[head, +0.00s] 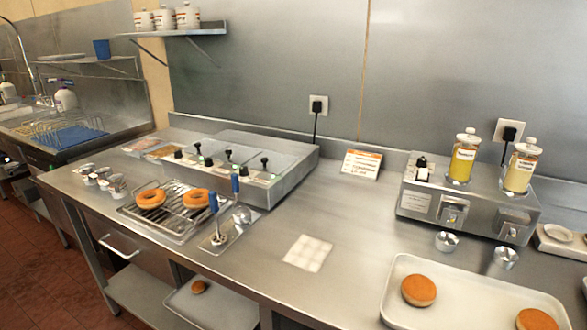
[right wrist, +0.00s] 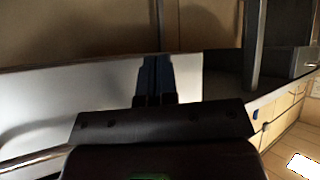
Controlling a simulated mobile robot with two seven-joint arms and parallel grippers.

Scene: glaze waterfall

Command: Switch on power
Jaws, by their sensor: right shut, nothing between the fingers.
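A steel dispenser unit (head: 465,205) stands at the right of the counter in the head view. A small black-topped switch (head: 422,163) sits on its upper left. I cannot tell the switch's position. Two bottles with white lids, one yellow (head: 463,158) and one paler (head: 521,165), stand in its top. Black plugs sit in the wall sockets (head: 318,104) and (head: 510,131). My right gripper (right wrist: 155,75) shows only in the right wrist view. Its dark fingers are together and empty, in front of a pale surface. My left gripper is in neither view.
A steel fryer-like unit (head: 240,160) with black knobs stands at the back left. Donuts lie on a wire rack (head: 172,215) before it. A white tray (head: 455,305) with buns is at the front right. A sign (head: 361,164) stands by the wall. The middle counter is mostly clear.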

